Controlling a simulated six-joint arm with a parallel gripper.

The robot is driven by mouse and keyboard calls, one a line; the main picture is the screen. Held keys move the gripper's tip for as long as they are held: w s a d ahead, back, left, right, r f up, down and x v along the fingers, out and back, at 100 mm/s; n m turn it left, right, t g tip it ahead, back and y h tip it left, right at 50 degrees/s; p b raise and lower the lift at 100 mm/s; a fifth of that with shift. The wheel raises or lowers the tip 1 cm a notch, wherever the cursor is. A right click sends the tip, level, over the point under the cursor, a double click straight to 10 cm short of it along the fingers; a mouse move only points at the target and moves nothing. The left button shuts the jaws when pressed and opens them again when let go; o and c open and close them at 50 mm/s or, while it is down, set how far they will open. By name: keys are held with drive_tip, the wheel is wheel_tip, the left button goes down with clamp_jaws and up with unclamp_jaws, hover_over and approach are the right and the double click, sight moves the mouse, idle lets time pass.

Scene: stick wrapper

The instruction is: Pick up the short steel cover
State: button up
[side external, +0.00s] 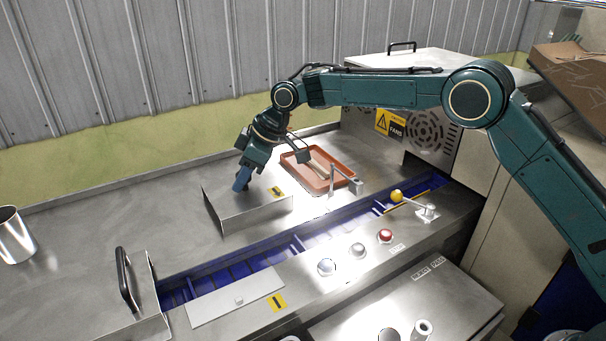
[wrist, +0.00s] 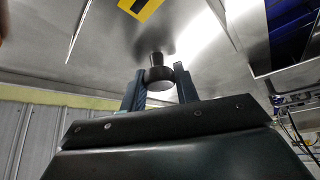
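The short steel cover (side external: 250,217) sits on the bench behind the blue channel, with bent-up flanges and a yellow label (side external: 277,192). My gripper (side external: 240,187) points down over its back left part. In the wrist view the cover's underside-lit metal face (wrist: 110,45) fills the upper middle. A dark round knob (wrist: 158,76) on a short stem stands on it. My gripper's two blue fingers (wrist: 159,80) stand on either side of the knob, very close to it. I cannot tell whether both fingers press on it. The side view hides the knob behind the fingers.
A red tray (side external: 330,183) lies behind and right of the cover. A lever with a yellow ball (side external: 397,196) stands by the channel (side external: 315,242). Another steel cover with a black handle (side external: 124,280) is at front left. A metal cup (side external: 14,238) stands far left.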

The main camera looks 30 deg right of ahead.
clamp_jaws()
drive_tip(key=shift+r, duration=0.15)
drive_tip(key=shift+r, duration=0.1)
drive_tip(key=shift+r, duration=4.85)
